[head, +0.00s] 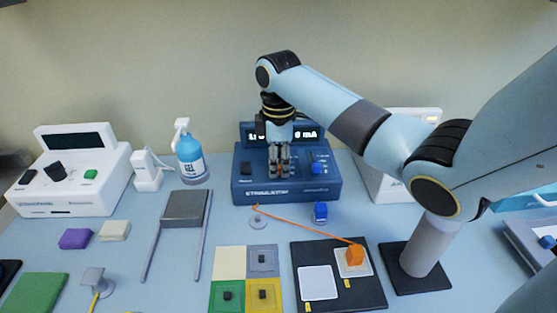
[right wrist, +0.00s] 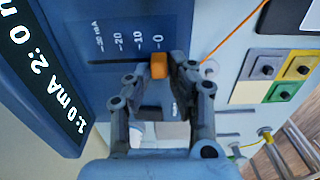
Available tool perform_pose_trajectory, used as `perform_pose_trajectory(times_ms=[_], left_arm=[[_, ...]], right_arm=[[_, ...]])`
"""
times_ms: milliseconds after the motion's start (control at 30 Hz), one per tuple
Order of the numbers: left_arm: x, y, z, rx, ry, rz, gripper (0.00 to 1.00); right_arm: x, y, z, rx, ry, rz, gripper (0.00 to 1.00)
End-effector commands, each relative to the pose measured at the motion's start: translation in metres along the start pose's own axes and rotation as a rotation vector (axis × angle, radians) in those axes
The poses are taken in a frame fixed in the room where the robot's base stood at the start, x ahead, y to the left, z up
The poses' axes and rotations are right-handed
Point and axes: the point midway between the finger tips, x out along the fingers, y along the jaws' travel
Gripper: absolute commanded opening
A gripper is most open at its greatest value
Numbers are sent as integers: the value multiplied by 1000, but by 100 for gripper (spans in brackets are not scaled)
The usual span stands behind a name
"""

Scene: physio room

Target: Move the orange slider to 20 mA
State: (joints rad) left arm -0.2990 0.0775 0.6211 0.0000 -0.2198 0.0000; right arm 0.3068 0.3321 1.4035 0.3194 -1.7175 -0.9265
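The blue stimulator (head: 255,188) stands at the back of the table, its display lit. In the right wrist view its display (right wrist: 42,80) reads 1: 0 mA, with the second channel only partly in view. The orange slider (right wrist: 158,66) sits at the 0 mark of a scale marked 0, -10, -20 and -30 mA. My right gripper (right wrist: 160,72) has one finger on each side of the slider; whether they press on it I cannot tell. In the head view my right gripper (head: 279,165) points down over the stimulator and hides the orange slider. My left gripper is not in view.
A blue slider knob (head: 317,168) is right of my gripper on the stimulator. A blue bottle (head: 190,157) and a white device (head: 75,175) stand left.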

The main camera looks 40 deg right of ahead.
Motion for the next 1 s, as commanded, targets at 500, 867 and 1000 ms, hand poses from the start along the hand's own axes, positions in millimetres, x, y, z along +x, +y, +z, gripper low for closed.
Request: perform_pose_trajectory(times_ms=[500, 867, 1000], left_arm=[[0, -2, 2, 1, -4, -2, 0], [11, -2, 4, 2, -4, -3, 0], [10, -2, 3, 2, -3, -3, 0]], right_arm=[[0, 1, 0, 0, 0, 0, 0], [0, 41, 0, 0, 0, 0, 0], [0, 40, 0, -1, 0, -1, 0]])
